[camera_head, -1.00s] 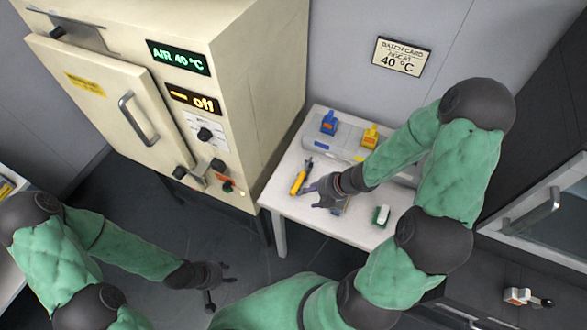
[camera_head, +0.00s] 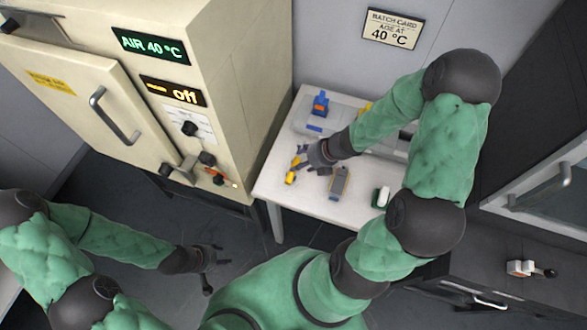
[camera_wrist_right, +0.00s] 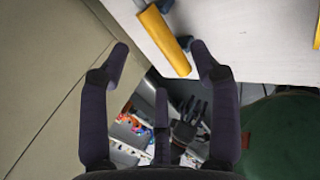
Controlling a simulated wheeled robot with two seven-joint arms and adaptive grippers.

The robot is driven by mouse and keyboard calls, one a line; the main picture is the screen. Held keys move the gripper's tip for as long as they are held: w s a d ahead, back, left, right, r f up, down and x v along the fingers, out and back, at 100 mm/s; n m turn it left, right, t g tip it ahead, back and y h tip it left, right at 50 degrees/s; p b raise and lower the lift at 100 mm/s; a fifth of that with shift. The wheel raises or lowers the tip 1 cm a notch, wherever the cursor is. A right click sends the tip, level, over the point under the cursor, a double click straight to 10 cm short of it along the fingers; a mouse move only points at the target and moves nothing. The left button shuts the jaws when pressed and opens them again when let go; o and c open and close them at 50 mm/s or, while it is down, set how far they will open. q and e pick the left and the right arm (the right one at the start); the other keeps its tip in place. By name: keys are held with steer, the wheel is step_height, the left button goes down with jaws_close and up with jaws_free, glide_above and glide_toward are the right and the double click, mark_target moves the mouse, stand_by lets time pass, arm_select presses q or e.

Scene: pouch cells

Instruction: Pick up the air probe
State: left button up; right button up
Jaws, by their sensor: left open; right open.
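A yellow stick-shaped tool, which looks like the air probe (camera_head: 291,178), lies near the left edge of the white table. My right gripper (camera_head: 304,165) is over it and hides part of it. In the right wrist view the yellow handle (camera_wrist_right: 164,38) shows just beyond the gap between the spread fingers of my right gripper (camera_wrist_right: 160,58), nearer the right fingertip. No finger is closed around it. My left gripper (camera_head: 214,262) is open and empty, low over the floor, away from the table.
The white table (camera_head: 283,190) also holds a grey device with orange edges (camera_head: 340,182), a green-and-white item (camera_head: 381,196) and a blue item (camera_head: 320,103) at the back. The cream oven (camera_head: 235,110) stands close to the table's left side.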

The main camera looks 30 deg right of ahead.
mark_target(296, 162)
steer(key=b+x, duration=0.2)
steer(key=x, duration=0.3)
steer(key=shift+d+b, duration=0.15)
steer(key=shift+b, duration=0.25)
steer(key=shift+c, duration=0.9)
steer(key=c, duration=1.1)
